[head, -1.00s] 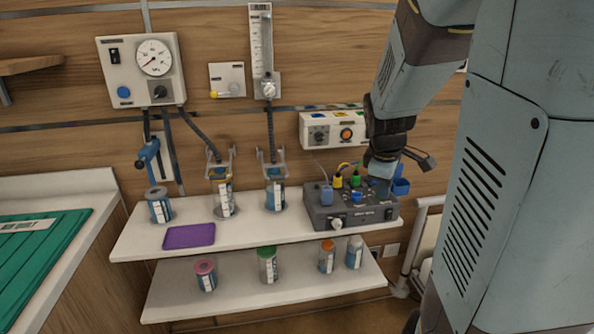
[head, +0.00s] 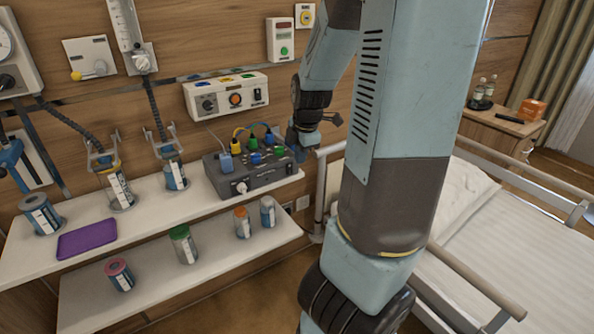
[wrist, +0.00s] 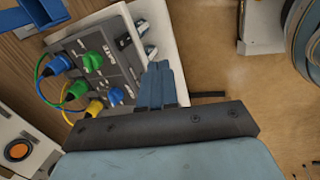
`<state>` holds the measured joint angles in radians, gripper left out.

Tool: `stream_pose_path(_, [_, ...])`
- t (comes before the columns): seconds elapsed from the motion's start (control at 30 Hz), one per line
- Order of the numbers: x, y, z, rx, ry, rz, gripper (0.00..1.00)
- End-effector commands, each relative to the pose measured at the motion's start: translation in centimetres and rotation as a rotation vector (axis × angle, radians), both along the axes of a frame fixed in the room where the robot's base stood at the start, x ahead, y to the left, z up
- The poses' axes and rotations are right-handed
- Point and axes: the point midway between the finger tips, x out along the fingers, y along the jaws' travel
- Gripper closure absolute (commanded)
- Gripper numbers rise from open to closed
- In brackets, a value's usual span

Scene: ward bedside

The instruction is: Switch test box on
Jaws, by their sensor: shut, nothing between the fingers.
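The test box (head: 255,178) is a dark grey unit with a sloped panel at the right end of the upper white shelf. Its panel carries coloured plugs, cables and knobs.
A white wall unit (head: 226,96) with an orange button hangs above the box. Cups stand along the shelf left of it, with a purple mat (head: 87,238). A bed with rails (head: 505,220) stands on the right.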

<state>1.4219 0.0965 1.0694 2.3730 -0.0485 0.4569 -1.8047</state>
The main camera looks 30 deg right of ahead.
Motion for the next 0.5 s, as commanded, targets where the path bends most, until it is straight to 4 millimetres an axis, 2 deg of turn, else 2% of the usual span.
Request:
stream_pose_path(0.2, [0.5,-1.6,-0.3,0.009,-0.038,0.086,1.00])
stream_pose_path(0.5, [0.7,-2.2,-0.4,0.008,-0.059,0.127,1.00])
